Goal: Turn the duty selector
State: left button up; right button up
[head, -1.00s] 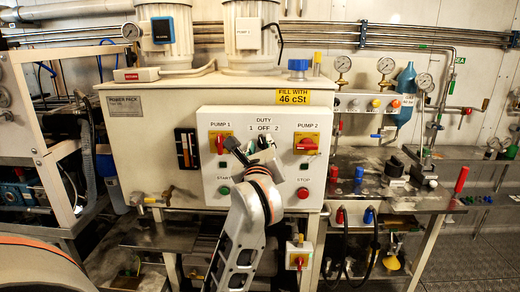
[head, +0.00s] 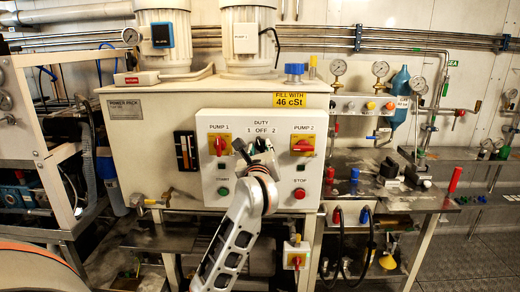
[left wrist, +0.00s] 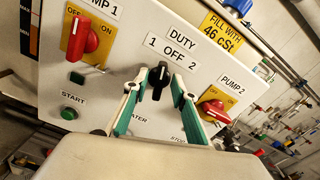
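The duty selector (left wrist: 160,82) is a black knob on the pale control panel (left wrist: 115,60), under the label "DUTY 1 OFF 2". Its handle points up at OFF. My left gripper (left wrist: 157,78) has its two green-padded fingers on either side of the knob. The fingers are open, with a visible gap at the left finger; I cannot tell whether the right finger touches. In the head view, my left gripper (head: 252,148) is in front of the panel and hides most of the selector. My right gripper is not in view.
The red Pump 1 switch (head: 220,145) and Pump 2 switch (head: 303,145) flank the selector. Below are the green start button (head: 223,191) and red stop button (head: 299,193). A workbench (head: 425,201) with loose parts stands to the right.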

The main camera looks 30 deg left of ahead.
pick_arm(q)
grip_shut()
jog(key=n+b, duration=0.1)
jog(key=f+n+b, duration=0.1)
jog(key=n+b, duration=0.1)
jog(key=shift+n+b, duration=0.6)
jog(key=shift+r+n+b, duration=0.1)
jog(key=shift+n+b, duration=0.2)
jog(key=shift+s+a+r+n, duration=0.1)
jog(key=shift+r+n, duration=0.2)
jog(key=shift+n, duration=0.1)
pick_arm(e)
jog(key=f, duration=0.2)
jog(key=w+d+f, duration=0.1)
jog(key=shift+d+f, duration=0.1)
